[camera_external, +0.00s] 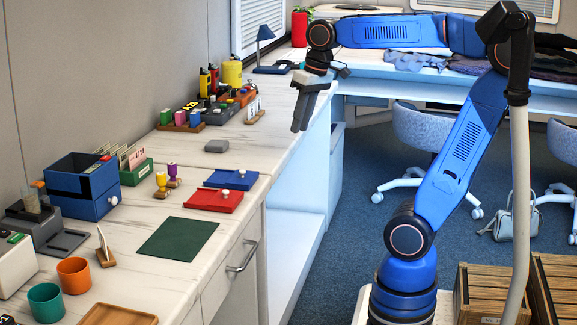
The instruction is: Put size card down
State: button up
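My gripper (300,122) points down near the right edge of the counter, beyond the middle of the worktop. Its grey fingers look close together from this side, and I cannot tell the gap between them. No card shows clearly in it. A green box (136,172) on the counter holds several upright pale cards (131,157). A small white card (252,108) stands in a wooden holder (255,118) near the back. Another pale upright piece (102,241) stands in a wooden holder (105,259) at the front. I cannot tell which is the size card.
A dark green mat (178,239) lies bare on the counter. Red (212,200) and blue (231,179) flat trays lie behind it. A blue drawer box (84,186), orange (74,275) and teal (46,302) cups stand left. A grey block (216,146) lies mid-counter.

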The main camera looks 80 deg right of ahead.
jog(key=s+a+f+n+t, duration=0.1)
jog(key=s+a+f+n, duration=0.3)
jog(key=s+f, duration=0.6)
jog(key=shift+s+a+f+n+t, duration=0.15)
jog(key=shift+s+a+n+t, duration=0.1)
jog(key=shift+s+n+t, duration=0.1)
jog(key=shift+o, duration=0.5)
jog(key=shift+s+f, duration=0.3)
jog(key=shift+f, duration=0.15)
jog(key=shift+r, duration=0.1)
